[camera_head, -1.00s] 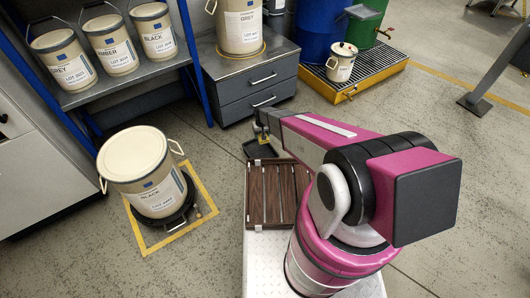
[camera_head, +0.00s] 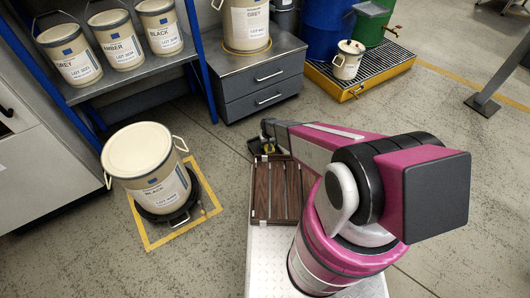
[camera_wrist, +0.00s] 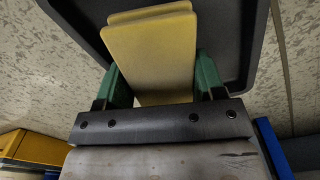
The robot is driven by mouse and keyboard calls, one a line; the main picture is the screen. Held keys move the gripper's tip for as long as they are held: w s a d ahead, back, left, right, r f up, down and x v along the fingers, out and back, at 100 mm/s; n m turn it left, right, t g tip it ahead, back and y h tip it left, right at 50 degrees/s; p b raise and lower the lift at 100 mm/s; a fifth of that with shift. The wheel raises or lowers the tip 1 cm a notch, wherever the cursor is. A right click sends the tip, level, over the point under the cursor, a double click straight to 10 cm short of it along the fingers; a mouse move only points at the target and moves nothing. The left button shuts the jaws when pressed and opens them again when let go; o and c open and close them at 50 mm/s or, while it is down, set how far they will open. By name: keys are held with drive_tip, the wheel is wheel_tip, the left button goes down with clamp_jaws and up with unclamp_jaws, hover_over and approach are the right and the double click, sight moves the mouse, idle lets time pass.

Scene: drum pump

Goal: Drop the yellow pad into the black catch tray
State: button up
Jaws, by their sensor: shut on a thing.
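The yellow pad (camera_wrist: 150,55) is a flat block held between the green fingers of my gripper (camera_wrist: 160,82) in the wrist view. My gripper is shut on it. The black catch tray (camera_wrist: 238,50) lies behind the pad in that view, with its raised rim around it. In the head view the tray (camera_head: 256,150) is on the floor past the brown slatted rack, and my gripper (camera_head: 268,147) is over it. My arm hides part of the tray. I cannot tell whether the pad touches the tray floor.
The brown slatted rack (camera_head: 276,190) is just in front of the tray. A grey drawer cabinet (camera_head: 262,88) stands behind it. A cream pail (camera_head: 140,155) on a dark dolly is at the left, inside a yellow floor outline. A yellow spill pallet (camera_head: 360,75) is at the back right.

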drive_tip(key=shift+f, duration=0.4)
drive_tip(key=o, duration=1)
drive_tip(key=shift+c, duration=0.2)
drive_tip(key=shift+r, duration=0.1)
